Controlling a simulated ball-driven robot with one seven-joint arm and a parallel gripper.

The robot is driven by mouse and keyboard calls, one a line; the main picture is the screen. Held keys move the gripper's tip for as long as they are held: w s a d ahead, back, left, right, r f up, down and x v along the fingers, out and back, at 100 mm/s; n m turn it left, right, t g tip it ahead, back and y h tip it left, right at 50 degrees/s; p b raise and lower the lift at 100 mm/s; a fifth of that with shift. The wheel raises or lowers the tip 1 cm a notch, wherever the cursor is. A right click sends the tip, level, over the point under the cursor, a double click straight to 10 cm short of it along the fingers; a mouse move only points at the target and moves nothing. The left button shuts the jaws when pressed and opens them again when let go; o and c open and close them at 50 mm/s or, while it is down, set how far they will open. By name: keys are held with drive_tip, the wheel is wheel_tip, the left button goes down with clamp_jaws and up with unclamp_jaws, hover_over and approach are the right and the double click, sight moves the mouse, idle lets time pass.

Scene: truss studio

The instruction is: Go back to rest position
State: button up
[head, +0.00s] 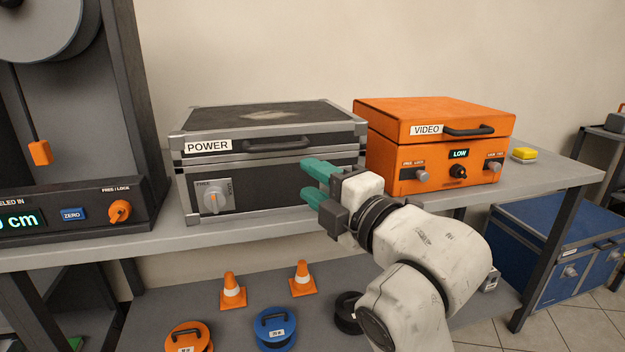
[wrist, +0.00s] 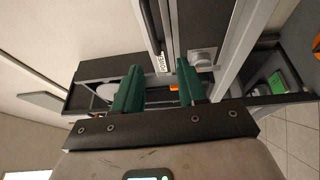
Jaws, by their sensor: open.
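My gripper (head: 309,182) is in the middle of the head view, with two green fingers pointing left. It is open and nothing is between the fingers. It is in front of the right part of the black POWER case (head: 270,185), which has a lid handle and a FREE knob. I cannot tell whether it touches the case. In the wrist view the green fingers (wrist: 160,92) stand apart, with the POWER label and the grey knob of the case (wrist: 202,38) beyond them.
The orange VIDEO case (head: 440,145) stands right of the POWER case on the grey bench (head: 230,233). A measuring machine (head: 75,205) stands at the left. Cones (head: 232,292) and reels (head: 275,330) sit on the lower shelf. A blue case (head: 550,245) is at the right.

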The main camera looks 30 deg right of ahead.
idle(0.3)
drive_tip(key=s+f+m+g, duration=0.2)
drive_tip(key=f+m+g, duration=0.15)
drive_tip(key=f, duration=0.55)
drive_tip(key=s+a+f+m+g, duration=0.15)
drive_tip(key=f+m, duration=0.25)
drive_tip(key=f, duration=0.4)
drive_tip(key=s+f+m+g, duration=0.3)
drive_tip(key=f+m, duration=0.1)
drive_tip(key=f, duration=0.5)
drive_tip(key=s+d+f+m+g+h, duration=0.25)
drive_tip(key=s+f+m+g, duration=0.6)
drive_tip(key=s+f, duration=1.3)
wheel_tip(320, 180, up, 28)
drive_tip(key=s+g+p, duration=0.1)
drive_tip(key=s+p, duration=0.1)
drive_tip(key=p, duration=2.4)
drive_tip(key=shift+s+d+y, duration=0.15)
drive_tip(key=shift+s+y, duration=0.2)
